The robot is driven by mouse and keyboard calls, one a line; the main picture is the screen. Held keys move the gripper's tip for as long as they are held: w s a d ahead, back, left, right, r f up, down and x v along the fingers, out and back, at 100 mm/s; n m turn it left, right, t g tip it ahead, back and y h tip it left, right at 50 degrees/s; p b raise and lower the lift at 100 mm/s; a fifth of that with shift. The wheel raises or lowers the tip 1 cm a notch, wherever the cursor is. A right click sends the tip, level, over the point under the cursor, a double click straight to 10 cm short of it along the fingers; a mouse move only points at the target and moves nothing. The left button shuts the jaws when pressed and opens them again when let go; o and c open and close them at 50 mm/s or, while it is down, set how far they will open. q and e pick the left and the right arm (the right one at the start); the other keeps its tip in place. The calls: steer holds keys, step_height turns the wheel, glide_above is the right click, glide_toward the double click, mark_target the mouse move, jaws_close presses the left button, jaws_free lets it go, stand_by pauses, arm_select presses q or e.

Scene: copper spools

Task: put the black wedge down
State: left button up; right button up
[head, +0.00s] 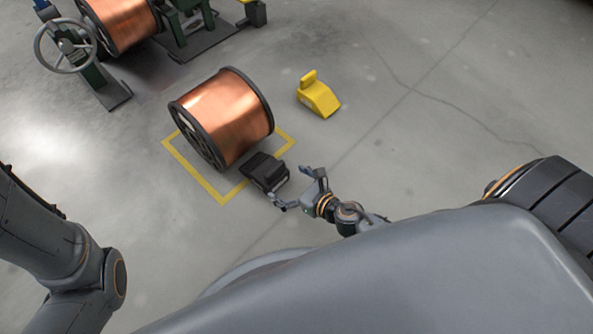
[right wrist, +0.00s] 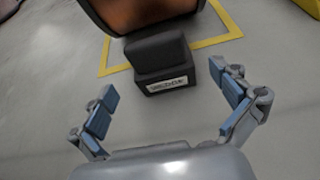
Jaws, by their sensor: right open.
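The black wedge (head: 264,172) sits on the floor at the near right side of a copper spool (head: 225,115). It also shows in the right wrist view (right wrist: 158,60), with a white label on its near face, close against the spool. I cannot tell whether it touches the spool. My right gripper (head: 298,188) is open and empty, just to the right of the wedge. In the right wrist view its two fingers (right wrist: 168,98) are spread wide, with the wedge ahead of and between them. My left arm shows at the lower left, but its gripper is out of view.
A yellow wedge (head: 319,97) lies on the floor to the right of the spool. A yellow floor marking (head: 207,188) surrounds the spool. Another copper spool (head: 122,22) stands in a green stand with a handwheel (head: 66,46) at the upper left. The floor at right is clear.

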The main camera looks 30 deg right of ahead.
steer(key=v, duration=0.4)
steer(key=shift+s, duration=0.1)
